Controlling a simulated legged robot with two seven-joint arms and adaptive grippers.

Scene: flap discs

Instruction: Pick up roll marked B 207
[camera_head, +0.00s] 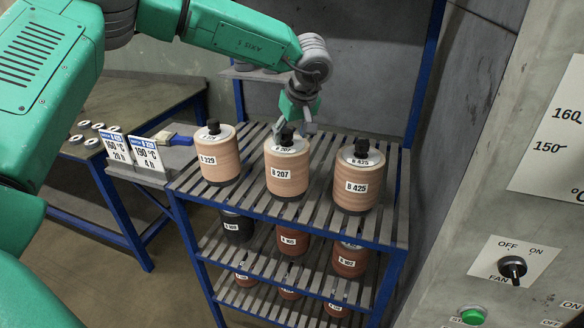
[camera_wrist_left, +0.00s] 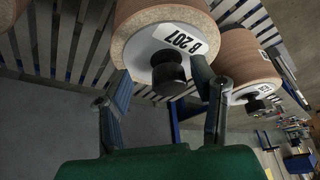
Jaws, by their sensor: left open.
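The roll marked B 207 (camera_head: 287,170) stands upright on the top slatted shelf, in the middle of a row of three. It is tan, with a white label and a black knob on its top. My left gripper (camera_head: 294,125) is close above that knob, open and empty. In the left wrist view the black knob (camera_wrist_left: 168,75) shows between the two spread fingers (camera_wrist_left: 160,82), nearer the right-hand one. A top label reading B 207 (camera_wrist_left: 180,42) also shows there. I cannot tell whether a finger touches the knob. My right gripper is not in view.
Roll 329 (camera_head: 219,160) stands left and roll B 425 (camera_head: 357,182) right on the same blue-framed rack (camera_head: 300,225). Darker rolls fill the lower shelves. A sign stand (camera_head: 147,155) and brush (camera_head: 173,138) are left; a control panel (camera_head: 495,255) is right.

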